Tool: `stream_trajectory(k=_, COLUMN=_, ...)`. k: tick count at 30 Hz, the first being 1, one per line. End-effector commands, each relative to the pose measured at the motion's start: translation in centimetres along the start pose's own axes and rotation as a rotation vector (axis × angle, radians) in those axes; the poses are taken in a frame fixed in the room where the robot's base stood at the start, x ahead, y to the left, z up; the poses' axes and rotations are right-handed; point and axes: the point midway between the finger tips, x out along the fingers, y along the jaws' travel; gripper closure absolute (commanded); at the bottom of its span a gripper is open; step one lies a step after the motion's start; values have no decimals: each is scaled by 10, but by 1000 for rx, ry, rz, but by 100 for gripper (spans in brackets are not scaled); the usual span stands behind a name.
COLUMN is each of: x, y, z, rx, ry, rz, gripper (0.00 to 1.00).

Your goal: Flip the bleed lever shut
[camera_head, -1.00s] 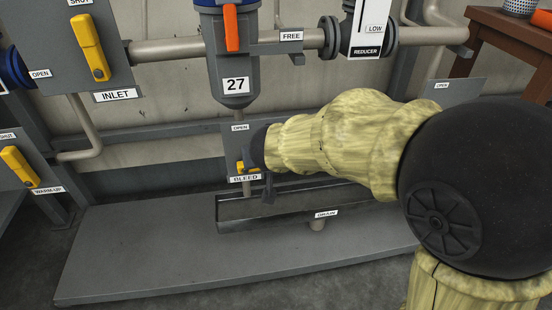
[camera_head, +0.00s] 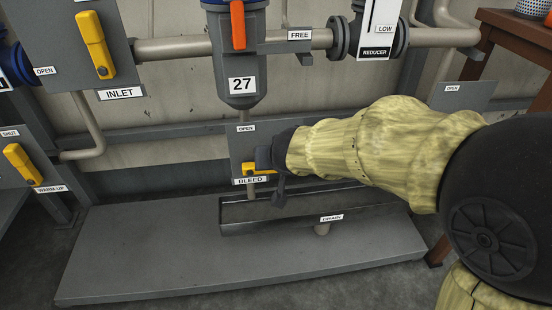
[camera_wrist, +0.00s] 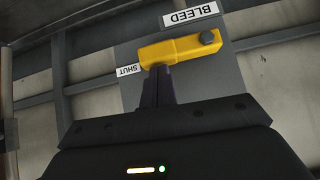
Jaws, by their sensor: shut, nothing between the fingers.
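The yellow bleed lever (camera_wrist: 180,48) lies nearly level in the wrist view, which shows the panel upside down. Its pivot is at the right and its free end points left, beside the SHUT label (camera_wrist: 129,70). My gripper (camera_wrist: 158,76) is shut and empty. Its dark fingertips are at the lever's edge near the free end; whether they touch cannot be told. In the head view the lever (camera_head: 250,169) shows above the BLEED label (camera_head: 250,181), its right part hidden by my gripper (camera_head: 264,158). The OPEN label (camera_head: 246,128) is at the panel's top.
A drain trough (camera_head: 240,213) lies below the panel on a grey platform (camera_head: 150,250). The blue-grey vessel marked 27 (camera_head: 240,55) hangs above. The inlet lever (camera_head: 95,45) and warm-up lever (camera_head: 22,163) stand at the left. A wooden table (camera_head: 520,45) is at the upper right.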

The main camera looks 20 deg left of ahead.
Motion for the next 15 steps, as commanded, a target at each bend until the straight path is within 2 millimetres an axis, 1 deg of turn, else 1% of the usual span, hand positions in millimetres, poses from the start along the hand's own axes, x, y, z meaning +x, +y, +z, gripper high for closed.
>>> stream_trajectory(k=5, x=-12, y=0, z=-12, rx=2, ry=0, rz=1, gripper=100)
stream_trajectory(k=11, x=-32, y=-1, z=-33, rx=3, ry=3, rz=1, gripper=100)
stream_trajectory(k=15, x=-61, y=-2, z=-32, rx=3, ry=6, rz=0, gripper=100)
